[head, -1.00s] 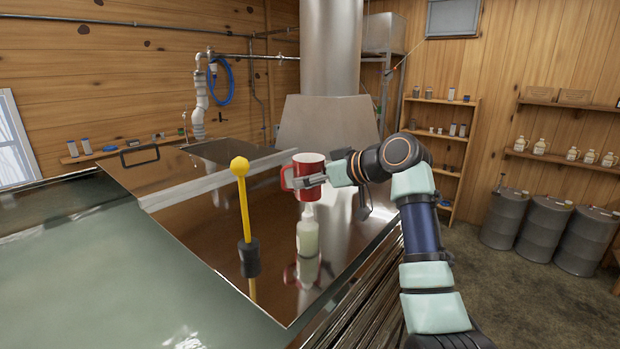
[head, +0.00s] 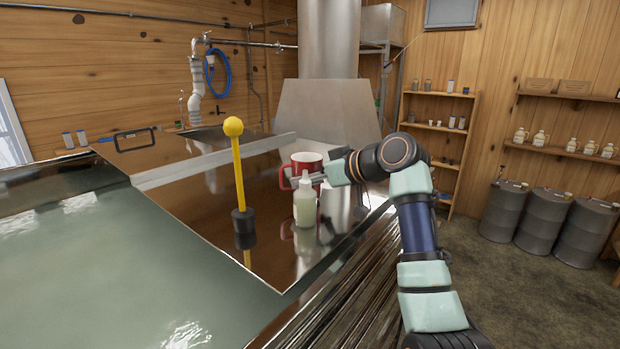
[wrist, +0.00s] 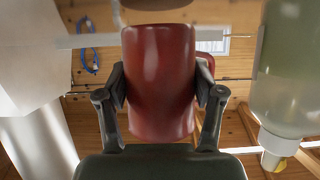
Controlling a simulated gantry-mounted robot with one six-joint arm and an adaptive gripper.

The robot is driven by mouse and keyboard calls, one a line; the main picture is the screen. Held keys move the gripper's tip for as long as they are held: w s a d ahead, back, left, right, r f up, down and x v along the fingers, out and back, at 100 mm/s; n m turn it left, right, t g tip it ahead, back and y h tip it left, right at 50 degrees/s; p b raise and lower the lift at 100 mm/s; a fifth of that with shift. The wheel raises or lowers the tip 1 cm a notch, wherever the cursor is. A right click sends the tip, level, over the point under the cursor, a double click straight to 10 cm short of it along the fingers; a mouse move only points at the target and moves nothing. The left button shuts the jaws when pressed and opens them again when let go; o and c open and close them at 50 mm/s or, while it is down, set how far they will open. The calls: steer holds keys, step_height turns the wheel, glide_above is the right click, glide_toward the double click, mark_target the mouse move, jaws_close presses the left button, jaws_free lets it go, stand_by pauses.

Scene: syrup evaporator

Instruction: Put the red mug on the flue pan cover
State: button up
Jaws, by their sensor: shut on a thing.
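The red mug (head: 308,161) with a pale inside is in my gripper (head: 308,181), upright above the right part of the shiny metal top. That top, apparently the flue pan cover (head: 205,206), is flat and mirror-like. In the wrist view the red mug (wrist: 160,85) sits between both fingers of my gripper (wrist: 162,92), one on each side. In the head view a bottle hides the mug's lower front, so I cannot tell whether its base touches the metal.
The pale squeeze bottle (head: 305,207) stands just in front of the mug, and close beside it in the wrist view (wrist: 289,75). A yellow-knobbed rod (head: 238,180) on a black base stands to the left. An open pan of liquid (head: 110,260) lies at the left.

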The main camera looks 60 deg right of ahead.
steer(key=shift+f, duration=0.45)
